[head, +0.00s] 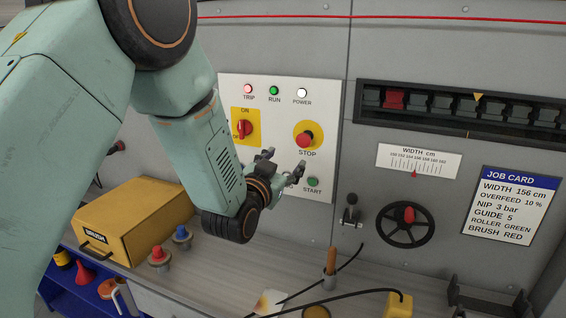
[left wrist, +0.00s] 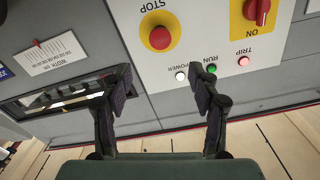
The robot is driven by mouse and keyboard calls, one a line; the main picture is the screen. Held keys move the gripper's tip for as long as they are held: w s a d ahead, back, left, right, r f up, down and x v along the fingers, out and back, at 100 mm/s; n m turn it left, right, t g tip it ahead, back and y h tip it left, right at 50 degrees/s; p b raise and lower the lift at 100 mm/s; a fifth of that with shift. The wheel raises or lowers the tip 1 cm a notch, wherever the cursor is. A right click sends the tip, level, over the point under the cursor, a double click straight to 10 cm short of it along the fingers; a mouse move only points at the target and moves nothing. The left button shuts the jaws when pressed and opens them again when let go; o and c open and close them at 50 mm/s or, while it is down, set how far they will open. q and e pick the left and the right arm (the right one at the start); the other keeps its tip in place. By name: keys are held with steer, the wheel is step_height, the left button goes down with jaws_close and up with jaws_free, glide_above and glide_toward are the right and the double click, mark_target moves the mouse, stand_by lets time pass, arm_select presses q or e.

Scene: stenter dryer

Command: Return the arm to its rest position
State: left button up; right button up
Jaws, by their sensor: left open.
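My left arm comes in from the left in the head view. Its gripper (head: 281,168) is open and empty in front of the white control panel (head: 232,88), just below and left of the red STOP button (head: 304,139). In the left wrist view the two fingers of the left gripper (left wrist: 163,100) stand wide apart with nothing between them. That view is upside down and also shows the STOP button (left wrist: 160,38) on its yellow plate. The wrist hides part of the panel's lower left. My right gripper shows in neither view.
A red-handled rotary switch (head: 242,129) and green START button (head: 313,182) are close by. A yellow BRUSH box (head: 130,218), red and blue knobs, a wooden-handled tool and black cable are on the bench below. A handwheel (head: 406,224) and lever (head: 350,212) stick out at the right.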

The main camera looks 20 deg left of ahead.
arm_select(q)
steer(key=shift+w, duration=0.1)
stand_by(0.3)
steer(key=s+f+n+g+b, duration=0.1)
steer(key=s+f+g+b, duration=0.2)
steer(key=s+f, duration=0.55)
steer(key=s+f+n+g+b, duration=0.1)
steer(key=s+f+g+b, duration=0.2)
steer(key=f, duration=1)
steer(key=s+f+n+g+b, duration=0.15)
steer(key=s+f+g, duration=0.35)
steer(key=f, duration=0.6)
steer(key=s+f+g+b, duration=0.7)
steer(key=s+f+b, duration=0.5)
steer(key=s+f, duration=1.3)
steer(key=s, duration=0.4)
steer(key=shift+a+y+b, duration=0.25)
steer(key=shift+y+b, duration=0.05)
steer(key=shift+b, duration=0.1)
steer(key=shift+r, duration=0.1)
